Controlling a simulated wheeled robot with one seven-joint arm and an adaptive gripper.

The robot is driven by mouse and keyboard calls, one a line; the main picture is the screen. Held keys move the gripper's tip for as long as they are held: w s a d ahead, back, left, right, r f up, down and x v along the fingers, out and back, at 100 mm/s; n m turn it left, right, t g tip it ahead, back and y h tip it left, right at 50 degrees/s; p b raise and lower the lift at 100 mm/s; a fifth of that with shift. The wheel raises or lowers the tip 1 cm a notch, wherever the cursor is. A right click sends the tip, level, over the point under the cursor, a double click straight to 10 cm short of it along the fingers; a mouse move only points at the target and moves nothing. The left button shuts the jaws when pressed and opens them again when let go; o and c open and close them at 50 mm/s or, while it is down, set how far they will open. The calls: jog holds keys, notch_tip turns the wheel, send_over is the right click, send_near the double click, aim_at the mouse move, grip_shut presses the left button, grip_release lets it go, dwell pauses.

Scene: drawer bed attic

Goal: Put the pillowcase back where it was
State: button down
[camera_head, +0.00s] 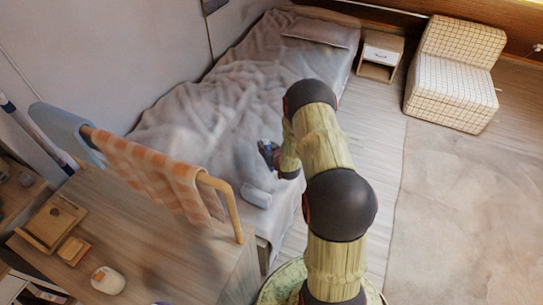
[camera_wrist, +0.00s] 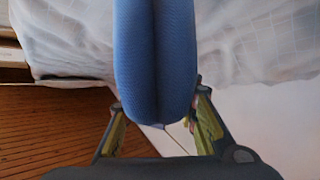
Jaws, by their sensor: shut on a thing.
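My gripper (camera_head: 268,152) is over the bed, left of my wrist. In the wrist view my gripper (camera_wrist: 163,125) has one finger on each side of a blue, folded, cloth-like bundle (camera_wrist: 155,60) and is shut on it. The bundle has a crease down its middle and rounded ends near the fingers. It may be the pillowcase; I cannot confirm this. A pale rolled or folded thing (camera_head: 257,195) lies at the near edge of the bed (camera_head: 205,110), below my gripper.
A pillow (camera_head: 321,29) lies at the bed's far end. A nightstand (camera_head: 380,58) and a chair (camera_head: 456,75) are at the back right. The right floor is clear.

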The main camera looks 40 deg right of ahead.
jog(key=shift+w+d+f+b, duration=0.2)
jog(key=shift+d+f+b, duration=0.4)
jog(key=shift+f, duration=0.8)
jog(key=shift+w+d+f+b, duration=0.2)
jog(key=shift+d+f+b, duration=0.35)
jog(key=shift+f, duration=0.8)
jog(key=shift+w+d+f+b, duration=0.3)
jog(key=shift+d+f, duration=0.45)
jog(key=shift+f, duration=0.65)
jog(key=shift+s, duration=0.1)
jog(key=shift+f, duration=0.2)
jog(key=c, duration=1.5)
grip_release()
jog(key=shift+o, duration=0.6)
